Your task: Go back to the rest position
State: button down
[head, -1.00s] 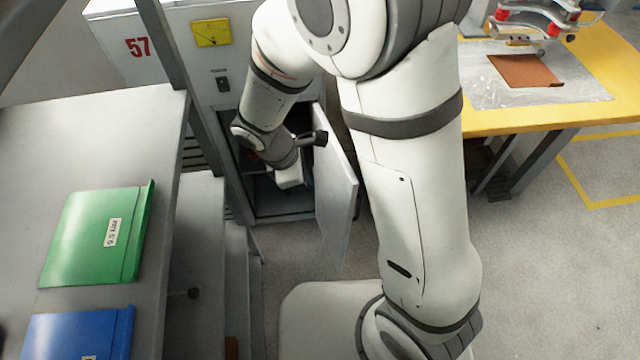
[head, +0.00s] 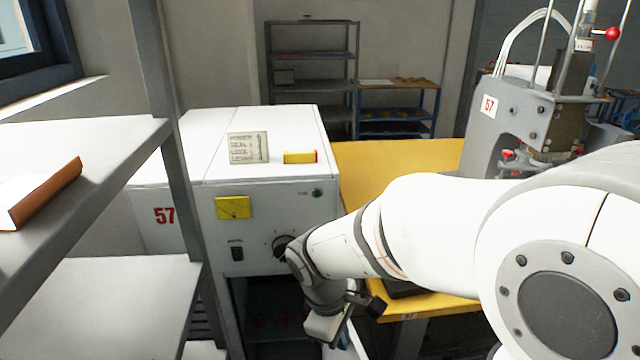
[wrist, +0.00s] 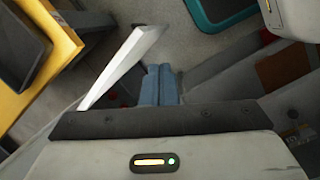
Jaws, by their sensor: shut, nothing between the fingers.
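My gripper (head: 327,328) is in front of the white cabinet (head: 262,212) marked 57, just below its black knob, near the top of the dark opening. In the wrist view its two blue fingers (wrist: 159,85) are together and hold nothing. In the head view its fingertips are not clear. The cabinet door stands open; its pale edge shows in the wrist view (wrist: 125,65), close to the fingers. My arm is bent and reaches in from the right.
A grey shelf rack (head: 95,290) stands close on the left, with an orange-brown binder (head: 45,193) on it. A yellow table (head: 390,155) and a press (head: 515,120) marked 57 are at the right. A yellow-red block (head: 300,157) lies on the cabinet top.

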jog(key=s+d+r+m+t+y, duration=0.1)
jog(key=s+d+r+m, duration=0.2)
jog(key=d+r+m, duration=0.1)
jog(key=s+d+r+m+t+y, duration=0.1)
jog(key=s+d+r+m, duration=0.2)
jog(key=d+m, duration=0.4)
jog(key=shift+s+r+m+y, duration=0.3)
jog(key=shift+r+m, duration=0.05)
jog(key=shift+m, duration=0.55)
